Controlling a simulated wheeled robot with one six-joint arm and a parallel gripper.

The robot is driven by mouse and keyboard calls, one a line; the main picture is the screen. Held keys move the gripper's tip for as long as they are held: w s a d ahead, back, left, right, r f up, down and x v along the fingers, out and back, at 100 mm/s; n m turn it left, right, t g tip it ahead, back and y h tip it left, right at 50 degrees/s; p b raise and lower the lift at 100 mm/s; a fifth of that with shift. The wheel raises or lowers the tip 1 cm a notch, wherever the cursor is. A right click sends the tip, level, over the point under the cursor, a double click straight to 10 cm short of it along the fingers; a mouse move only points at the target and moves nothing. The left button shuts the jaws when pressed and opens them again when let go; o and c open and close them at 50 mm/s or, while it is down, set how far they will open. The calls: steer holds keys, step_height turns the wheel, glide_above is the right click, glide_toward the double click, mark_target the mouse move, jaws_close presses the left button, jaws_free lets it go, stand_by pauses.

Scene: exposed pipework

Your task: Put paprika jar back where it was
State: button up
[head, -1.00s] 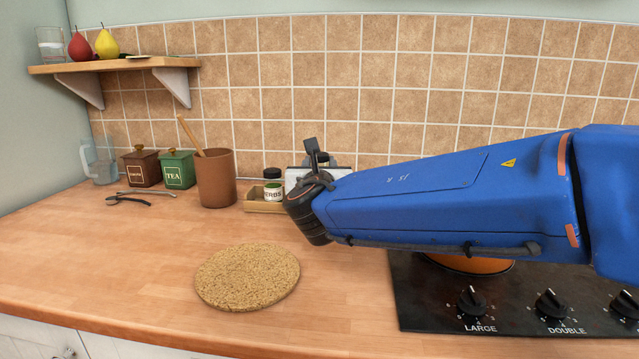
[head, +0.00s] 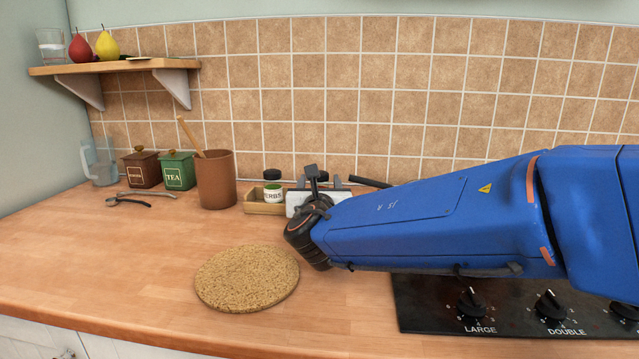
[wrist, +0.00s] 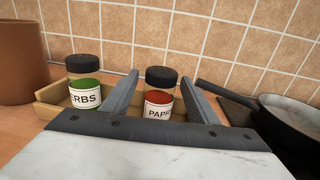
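The paprika jar (wrist: 158,100), with a black lid and a red-and-white label, stands upright in the wrist view. It appears to be at the right part of the wooden tray (wrist: 52,112); its base is hidden by my gripper. My gripper (wrist: 159,76) is open, with one grey finger to each side of the jar and gaps showing between. In the head view my gripper (head: 318,181) points toward the wall at the tray and hides most of the paprika jar. The herbs jar (wrist: 84,92), with a green label, stands in the tray to the left.
A brown pot (head: 216,180) with a wooden spoon stands left of the tray. A dark pan (wrist: 285,120) sits on the hob to the right. A cork mat (head: 247,277) lies empty on the worktop. Tea (head: 179,172) and brown canisters stand farther left. The tiled wall is close behind.

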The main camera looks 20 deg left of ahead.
steer(key=shift+r, duration=0.15)
steer(key=v, duration=1.1)
steer(key=shift+s+r, duration=0.1)
steer(key=shift+s, duration=0.1)
steer(key=shift+s+d, duration=0.15)
steer(key=shift+s, duration=0.2)
